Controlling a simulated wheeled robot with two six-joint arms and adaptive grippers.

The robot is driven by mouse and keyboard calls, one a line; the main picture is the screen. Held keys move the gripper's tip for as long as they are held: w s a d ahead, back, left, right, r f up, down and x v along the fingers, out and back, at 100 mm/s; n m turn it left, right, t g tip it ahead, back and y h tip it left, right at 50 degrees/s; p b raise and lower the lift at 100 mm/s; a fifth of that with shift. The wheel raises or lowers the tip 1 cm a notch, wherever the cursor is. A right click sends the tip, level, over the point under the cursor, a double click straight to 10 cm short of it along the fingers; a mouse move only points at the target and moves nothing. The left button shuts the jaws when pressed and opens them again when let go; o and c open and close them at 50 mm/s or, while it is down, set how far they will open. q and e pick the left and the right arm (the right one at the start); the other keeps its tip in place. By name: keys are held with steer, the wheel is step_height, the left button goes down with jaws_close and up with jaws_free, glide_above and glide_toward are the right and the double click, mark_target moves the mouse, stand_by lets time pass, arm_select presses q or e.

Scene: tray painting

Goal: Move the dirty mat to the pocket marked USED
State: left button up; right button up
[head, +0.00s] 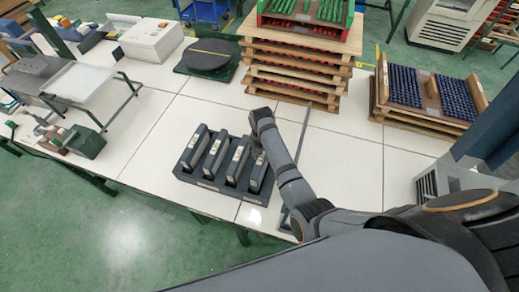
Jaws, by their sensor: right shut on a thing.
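A dark rack (207,184) with several upright pockets stands near the front edge of the white table. Dark slabs with pale labels stand upright in it; the label writing is too small to read, so I cannot tell which pocket is USED. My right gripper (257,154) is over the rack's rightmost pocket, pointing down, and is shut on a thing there. What it holds is mostly hidden by the gripper and looks like a dark mat at the rightmost pocket; I cannot tell if it is dirty. My left gripper is not in view.
A stack of wooden pallets (292,67) with red and green trays stands behind the rack. A crate of dark blue parts (430,121) is at the right. A round dark plate (207,54) and a pale box (151,40) are at the back left.

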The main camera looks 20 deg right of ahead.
steer(key=shift+d+f, duration=0.1)
steer(key=shift+f, duration=0.3)
steer(key=shift+s+d, duration=0.15)
steer(key=shift+s, duration=0.1)
steer(key=shift+w+f, duration=0.1)
steer(key=shift+w, duration=0.05)
steer(key=shift+f, duration=0.5)
steer(key=o, duration=1)
steer(key=shift+o, duration=0.2)
